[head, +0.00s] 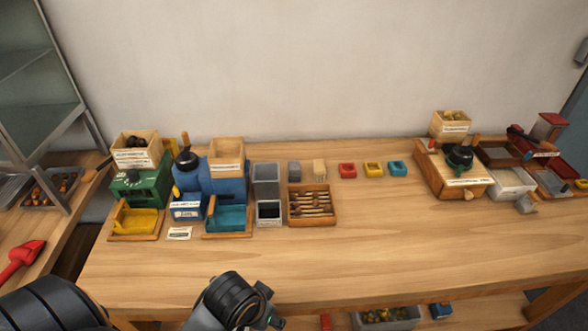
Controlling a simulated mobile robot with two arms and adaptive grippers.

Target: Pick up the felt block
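A small grey block (294,171), which looks like the felt block, stands on the wooden table behind the wooden tray of tools. A tan block (319,170) stands just to its right, with a small gap. The grey block's material is too small to make out. Part of my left arm shows at the bottom edge, well in front of the grey block; no gripper fingers can be seen on it. My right gripper is not in view. Nothing touches the grey block.
A tall grey bin (266,178) stands left of the grey block. The tool tray (334,207) is in front. Red (347,171), yellow (373,169) and blue (398,169) small boxes stand to the right. The table's front middle (400,250) is clear.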

